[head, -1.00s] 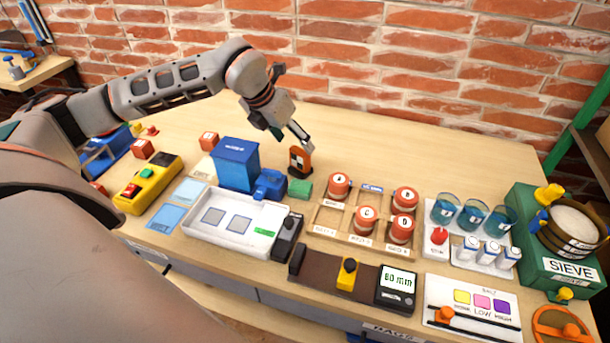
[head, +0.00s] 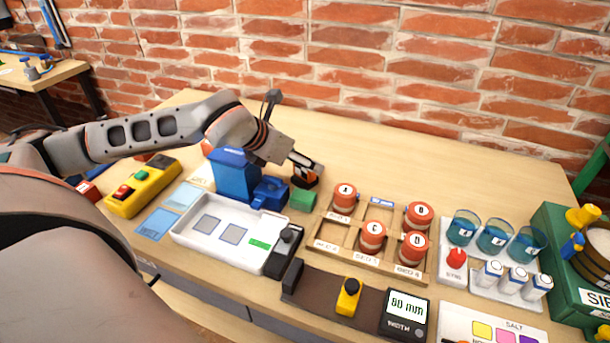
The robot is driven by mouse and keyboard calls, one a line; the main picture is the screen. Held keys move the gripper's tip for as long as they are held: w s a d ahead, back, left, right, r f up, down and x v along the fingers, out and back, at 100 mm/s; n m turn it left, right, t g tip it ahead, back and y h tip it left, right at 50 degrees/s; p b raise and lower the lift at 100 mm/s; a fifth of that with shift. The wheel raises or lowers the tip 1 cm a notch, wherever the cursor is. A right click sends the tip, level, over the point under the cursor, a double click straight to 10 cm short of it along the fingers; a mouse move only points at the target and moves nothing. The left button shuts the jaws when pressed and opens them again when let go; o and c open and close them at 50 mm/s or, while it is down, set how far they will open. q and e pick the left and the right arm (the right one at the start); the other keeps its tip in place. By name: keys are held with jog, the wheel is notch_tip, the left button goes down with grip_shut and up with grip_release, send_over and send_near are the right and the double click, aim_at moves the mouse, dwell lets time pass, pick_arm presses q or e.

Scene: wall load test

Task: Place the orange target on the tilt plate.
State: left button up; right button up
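The orange target (head: 306,179), orange and dark, stands on the table behind the small green block (head: 302,199). My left gripper (head: 306,168) reaches in from the left and is down at the target, covering much of it. Its fingers overlap the target in the picture; I cannot tell whether they are closed on it. I cannot pick out the tilt plate for sure. My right gripper is not in view.
Left of the target stand a blue box (head: 234,175) and a white tray (head: 190,238). A wooden rack (head: 325,229) with lettered red-orange jars is to the right, then blue beakers (head: 497,236) and a green sieve stand (head: 560,255). The table behind the rack is clear.

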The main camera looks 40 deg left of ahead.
pick_arm(q)
jog(key=shift+x, duration=1.05)
jog(key=shift+r, duration=0.1)
jog(key=c, duration=1.5)
